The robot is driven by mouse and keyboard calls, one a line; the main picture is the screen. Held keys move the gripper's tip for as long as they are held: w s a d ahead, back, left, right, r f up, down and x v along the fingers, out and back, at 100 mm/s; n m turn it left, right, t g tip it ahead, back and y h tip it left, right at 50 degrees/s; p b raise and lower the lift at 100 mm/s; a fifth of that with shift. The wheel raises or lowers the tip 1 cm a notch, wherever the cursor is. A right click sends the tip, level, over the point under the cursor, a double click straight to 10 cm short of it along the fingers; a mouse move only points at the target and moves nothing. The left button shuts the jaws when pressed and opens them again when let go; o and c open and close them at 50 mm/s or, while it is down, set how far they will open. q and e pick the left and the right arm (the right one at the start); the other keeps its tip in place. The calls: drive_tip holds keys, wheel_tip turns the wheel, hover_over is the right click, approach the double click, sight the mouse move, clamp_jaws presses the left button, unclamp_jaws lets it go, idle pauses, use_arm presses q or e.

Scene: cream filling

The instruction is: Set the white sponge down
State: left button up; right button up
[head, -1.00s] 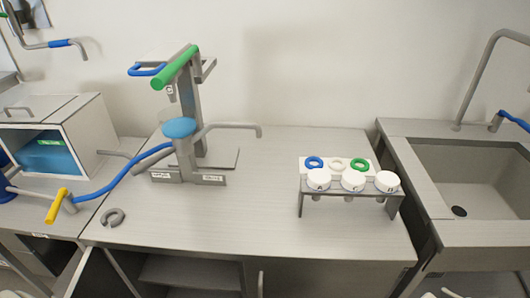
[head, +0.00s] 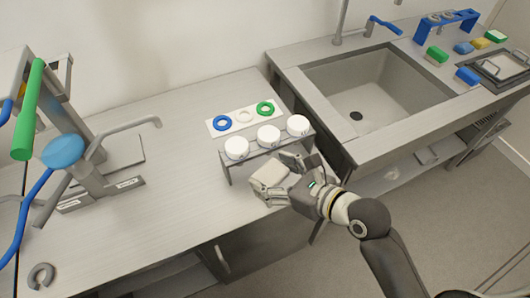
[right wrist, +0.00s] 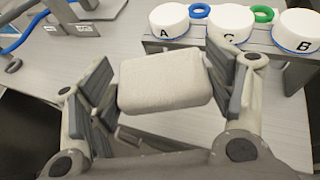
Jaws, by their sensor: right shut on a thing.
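The white sponge (head: 269,174) is a pale block with rounded edges. My right gripper (head: 283,178) is shut on it, and the right wrist view shows the sponge (right wrist: 163,82) between the two fingers of the gripper (right wrist: 163,88). The gripper holds it near the front edge of the counter (head: 160,205), just in front of the grey rack. How far it is above the counter is hard to tell. My left gripper is not in view.
The grey rack (head: 229,172) holds white-lidded jars marked A (right wrist: 168,22), C (right wrist: 230,24) and B (right wrist: 299,31). Behind it a white plate (head: 212,127) carries blue, white and green rings. A machine stands left, a sink (head: 365,90) right. Counter left of the rack is clear.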

drive_tip(key=shift+w+d+f, duration=0.2)
drive_tip(key=w+d+f, duration=0.2)
drive_tip(key=d, duration=0.1)
drive_tip(key=w+d+f+b, duration=0.1)
drive_tip(key=w+d+f, duration=0.2)
drive_tip(key=w+d+f+b, duration=0.1)
drive_tip(key=w+d+f, duration=0.1)
drive_tip(key=d+f, duration=0.1)
drive_tip(key=shift+w+d+f, duration=0.1)
drive_tip(key=shift+w+d, duration=0.1)
drive_tip(key=shift+w, duration=0.2)
drive_tip(key=shift+w+d+f+b, duration=0.2)
drive_tip(key=shift+d+f+b, duration=0.05)
drive_tip(key=shift+f+b, duration=0.2)
drive_tip(key=f, duration=0.2)
drive_tip(key=f+b, duration=0.1)
drive_tip(key=shift+w+d+f, duration=0.1)
drive_tip(key=shift+w+d, duration=0.1)
drive_tip(key=shift+d, duration=0.1)
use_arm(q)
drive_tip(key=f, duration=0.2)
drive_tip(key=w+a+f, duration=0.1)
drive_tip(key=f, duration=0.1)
use_arm(e)
drive_tip(key=shift+f, duration=0.2)
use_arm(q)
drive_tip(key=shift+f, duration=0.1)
